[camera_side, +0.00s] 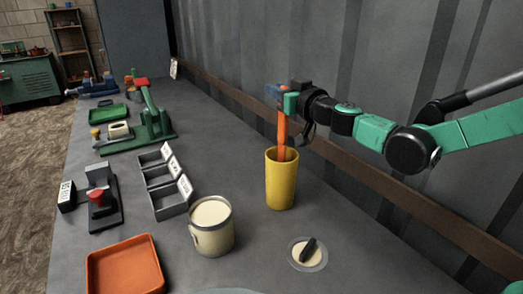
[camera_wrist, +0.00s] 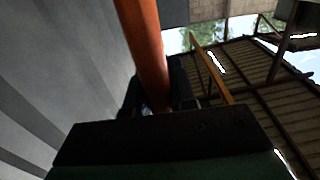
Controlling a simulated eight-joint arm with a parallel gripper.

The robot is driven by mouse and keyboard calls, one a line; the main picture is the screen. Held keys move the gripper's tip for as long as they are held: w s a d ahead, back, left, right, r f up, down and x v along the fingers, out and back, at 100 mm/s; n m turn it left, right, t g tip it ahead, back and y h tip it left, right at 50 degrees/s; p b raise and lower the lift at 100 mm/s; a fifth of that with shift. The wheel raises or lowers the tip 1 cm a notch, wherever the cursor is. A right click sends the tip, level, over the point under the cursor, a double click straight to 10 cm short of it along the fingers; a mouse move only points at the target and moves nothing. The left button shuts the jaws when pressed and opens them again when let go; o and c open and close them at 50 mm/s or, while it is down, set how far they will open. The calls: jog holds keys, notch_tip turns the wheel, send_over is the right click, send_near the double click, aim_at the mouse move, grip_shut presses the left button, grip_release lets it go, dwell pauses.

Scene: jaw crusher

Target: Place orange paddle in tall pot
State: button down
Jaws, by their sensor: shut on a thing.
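The orange paddle (camera_side: 282,132) hangs nearly upright from my gripper (camera_side: 283,98), its lower part inside the mouth of the tall yellow pot (camera_side: 281,184). The pot stands upright on the bench. The pot's wall hides the paddle's lower end, so I cannot tell whether it touches the bottom. My gripper is shut on the paddle's upper part, above the pot's rim. In the wrist view, the orange shaft (camera_wrist: 144,45) runs up from between the dark jaws.
A cream-filled can (camera_side: 212,228), an orange tray (camera_side: 125,266) and a round lid with a black knob (camera_side: 307,254) are near the pot. Three labelled grey bins (camera_side: 164,180) and a green press (camera_side: 152,124) stand to the left. A ribbed wall (camera_side: 400,60) is behind.

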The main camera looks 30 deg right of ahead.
jog(key=shift+f, duration=2.3)
jog(key=c, duration=0.7)
grip_release()
jog(key=shift+o, duration=0.2)
jog(key=shift+s, duration=0.1)
send_near(279, 113)
jog(key=shift+w+d+f, duration=0.2)
jog(key=shift+w+d, duration=0.2)
jog(key=shift+w, duration=0.15)
